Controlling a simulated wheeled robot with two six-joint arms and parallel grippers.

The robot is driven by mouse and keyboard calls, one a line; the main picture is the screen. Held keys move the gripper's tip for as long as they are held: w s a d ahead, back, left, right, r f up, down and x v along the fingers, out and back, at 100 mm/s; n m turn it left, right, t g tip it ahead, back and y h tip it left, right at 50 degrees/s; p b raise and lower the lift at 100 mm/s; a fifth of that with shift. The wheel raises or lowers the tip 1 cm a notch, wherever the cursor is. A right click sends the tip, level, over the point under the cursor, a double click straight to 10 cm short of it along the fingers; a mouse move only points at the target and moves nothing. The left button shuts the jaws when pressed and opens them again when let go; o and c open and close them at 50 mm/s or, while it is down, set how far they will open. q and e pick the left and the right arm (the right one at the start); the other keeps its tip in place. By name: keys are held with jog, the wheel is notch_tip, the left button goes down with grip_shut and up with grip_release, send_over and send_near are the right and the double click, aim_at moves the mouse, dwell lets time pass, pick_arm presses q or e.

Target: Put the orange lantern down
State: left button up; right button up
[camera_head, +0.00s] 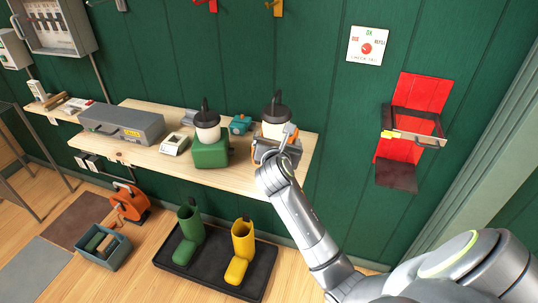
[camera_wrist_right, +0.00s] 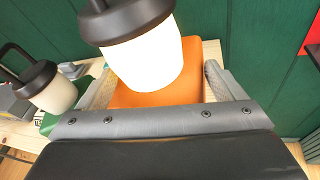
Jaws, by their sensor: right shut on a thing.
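The orange lantern (camera_head: 272,129) has a white globe, a dark cap and an orange base. It is upright at the right end of the wooden shelf (camera_head: 296,166). My right gripper (camera_head: 275,150) is shut on its base. In the right wrist view the orange base (camera_wrist_right: 155,97) sits between the two fingers (camera_wrist_right: 158,88). The gripper hides the lantern's underside, so I cannot tell whether it touches the shelf. My left gripper is not in view.
A green lantern (camera_head: 210,153) stands to its left, with a small teal object (camera_head: 239,125) between and behind. A white device (camera_head: 174,144) and grey toolbox (camera_head: 121,126) are further left. An open red wall box (camera_head: 410,122) is at right. Boots stand on a black tray (camera_head: 214,267) below.

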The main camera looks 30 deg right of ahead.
jog(key=shift+f, duration=2.85)
jog(key=o, duration=1.4)
jog(key=shift+f, duration=0.2)
jog(key=shift+c, duration=0.2)
jog(key=shift+o, duration=0.2)
jog(key=shift+s, duration=0.1)
jog(key=shift+a+r, duration=0.1)
jog(key=shift+r, duration=0.05)
jog(key=v, duration=1.2)
jog(key=shift+b, duration=0.4)
